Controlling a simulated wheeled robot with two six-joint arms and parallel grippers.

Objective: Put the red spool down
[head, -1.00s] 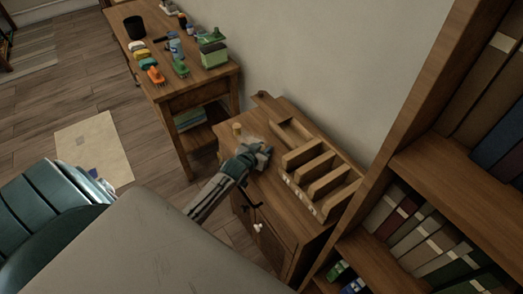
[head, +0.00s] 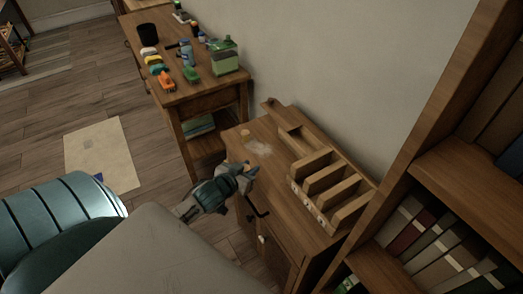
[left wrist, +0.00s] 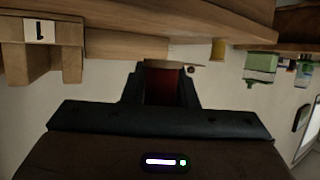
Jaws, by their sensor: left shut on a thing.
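My left gripper (head: 249,174) is over the near left edge of the small wooden cabinet (head: 278,204). In the left wrist view it is shut on the red spool (left wrist: 160,86), which shows as a dark red patch between the two black fingers. The spool is hidden in the head view. A wooden rack with several slots (head: 297,192) stands on the cabinet top, to the right of the gripper and apart from it. My right gripper is not in view.
A side table (head: 208,98) behind holds a black cup (head: 149,34), a green box (head: 224,58) and small items. A bookshelf (head: 463,179) rises at right.

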